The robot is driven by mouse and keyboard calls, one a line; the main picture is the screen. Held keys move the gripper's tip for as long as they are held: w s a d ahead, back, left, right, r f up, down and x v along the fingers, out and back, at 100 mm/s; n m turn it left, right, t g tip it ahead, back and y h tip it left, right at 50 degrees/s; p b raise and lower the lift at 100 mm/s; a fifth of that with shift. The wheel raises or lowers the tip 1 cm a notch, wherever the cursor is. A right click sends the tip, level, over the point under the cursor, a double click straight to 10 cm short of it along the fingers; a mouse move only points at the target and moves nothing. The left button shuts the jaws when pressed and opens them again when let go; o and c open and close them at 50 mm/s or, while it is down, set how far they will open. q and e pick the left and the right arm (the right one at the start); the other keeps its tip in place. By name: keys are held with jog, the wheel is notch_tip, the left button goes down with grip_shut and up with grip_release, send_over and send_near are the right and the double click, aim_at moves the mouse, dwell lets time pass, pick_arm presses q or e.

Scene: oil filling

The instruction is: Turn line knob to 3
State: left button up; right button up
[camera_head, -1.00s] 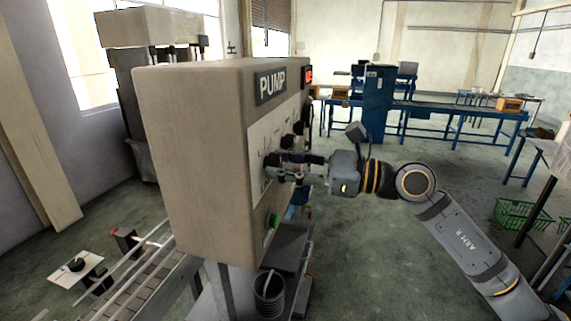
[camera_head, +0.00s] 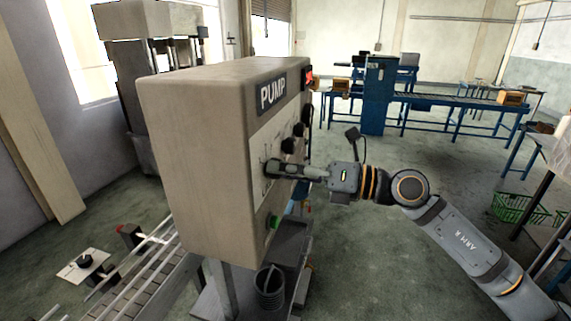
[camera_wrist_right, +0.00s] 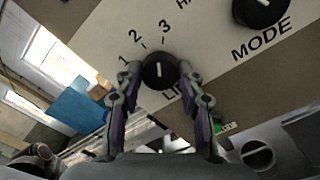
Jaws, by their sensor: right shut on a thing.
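The line knob (camera_wrist_right: 160,70) is a round black knob with a white mark, on the pump panel's light face. In the right wrist view its mark points nearly straight up, towards the printed 3. The numbers 1 and 2 stand to the left of the 3. My right gripper (camera_wrist_right: 158,78) is shut on the knob, one finger on each side. The fingers partly cover the label below it. In the head view my right gripper (camera_head: 272,169) reaches the panel of the pump box (camera_head: 200,150) from the right. My left gripper is not in view.
The black mode knob (camera_wrist_right: 261,10) is beside the line knob in the right wrist view. Other black knobs (camera_head: 289,146) sit higher on the panel, and a green button (camera_head: 275,221) lower. A conveyor (camera_head: 145,275) runs below left.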

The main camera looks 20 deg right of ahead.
jog(key=shift+r+m+p, duration=0.1)
jog(key=shift+m+p, duration=0.5)
jog(key=shift+m, duration=0.5)
jog(key=o, duration=1.2)
jog(key=shift+c, duration=0.2)
jog(key=r, duration=1)
jog(key=shift+s, duration=0.2)
jog(key=shift+w+f, duration=0.1)
jog(key=shift+w, duration=0.2)
